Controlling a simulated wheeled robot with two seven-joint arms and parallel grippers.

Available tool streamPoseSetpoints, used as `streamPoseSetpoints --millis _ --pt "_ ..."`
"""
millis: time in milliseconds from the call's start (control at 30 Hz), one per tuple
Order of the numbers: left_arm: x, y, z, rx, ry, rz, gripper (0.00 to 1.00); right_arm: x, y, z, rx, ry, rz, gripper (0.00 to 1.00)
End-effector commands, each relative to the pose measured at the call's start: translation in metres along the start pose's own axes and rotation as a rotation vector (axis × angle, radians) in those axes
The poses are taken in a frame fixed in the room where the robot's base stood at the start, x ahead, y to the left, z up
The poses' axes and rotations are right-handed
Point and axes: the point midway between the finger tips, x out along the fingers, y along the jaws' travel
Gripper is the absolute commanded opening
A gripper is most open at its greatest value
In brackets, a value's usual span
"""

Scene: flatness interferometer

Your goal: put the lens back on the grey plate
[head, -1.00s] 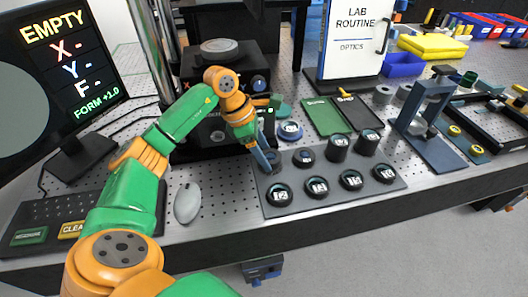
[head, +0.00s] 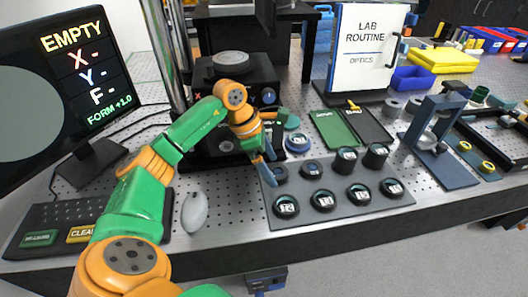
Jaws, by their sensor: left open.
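The grey plate (head: 341,212) lies on the table and carries several round, dark lens cases, such as a front one (head: 287,206) with a numbered label. A similar labelled round piece with a blue rim (head: 298,143) lies off the plate, just behind it; I cannot tell for sure that it is the lens meant. My left gripper (head: 269,165) is open at the plate's left edge, fingers pointing down beside a dark round piece (head: 281,174) that they partly hide. Nothing shows between the fingers. My right gripper is not in view.
The interferometer (head: 240,72) stands behind my left gripper. A monitor (head: 75,85) reading EMPTY, a keypad and a mouse (head: 194,212) are at left. A green-and-black folder (head: 335,129), a binder (head: 364,48) and a blue stand (head: 437,150) are behind and right of the plate.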

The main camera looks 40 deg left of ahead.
Motion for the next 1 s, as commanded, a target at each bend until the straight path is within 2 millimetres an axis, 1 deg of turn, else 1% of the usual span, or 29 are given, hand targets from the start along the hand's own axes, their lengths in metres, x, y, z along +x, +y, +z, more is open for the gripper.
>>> streamPoseSetpoints --millis 67,200,300,400,500,567,1000 --pt "-0.017 0.001 0.0 0.0 -0.002 0.007 0.98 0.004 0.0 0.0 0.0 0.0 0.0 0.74" --pt "-0.056 0.001 0.0 -0.001 -0.004 0.007 0.98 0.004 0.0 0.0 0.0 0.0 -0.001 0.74" --pt "-0.08 0.001 0.001 -0.001 -0.003 0.005 0.98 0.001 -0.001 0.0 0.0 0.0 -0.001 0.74" --pt "-0.099 0.001 0.001 0.0 -0.003 0.004 0.98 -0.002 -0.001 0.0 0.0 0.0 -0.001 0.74" --pt "-0.107 0.0 0.0 0.0 -0.002 0.002 0.98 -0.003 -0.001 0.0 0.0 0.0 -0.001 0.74" --pt "-0.11 0.0 0.0 0.0 -0.001 0.001 0.98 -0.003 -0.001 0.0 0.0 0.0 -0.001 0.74" --pt "-0.109 0.0 0.0 0.0 0.0 0.001 0.98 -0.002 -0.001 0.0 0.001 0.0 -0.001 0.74"
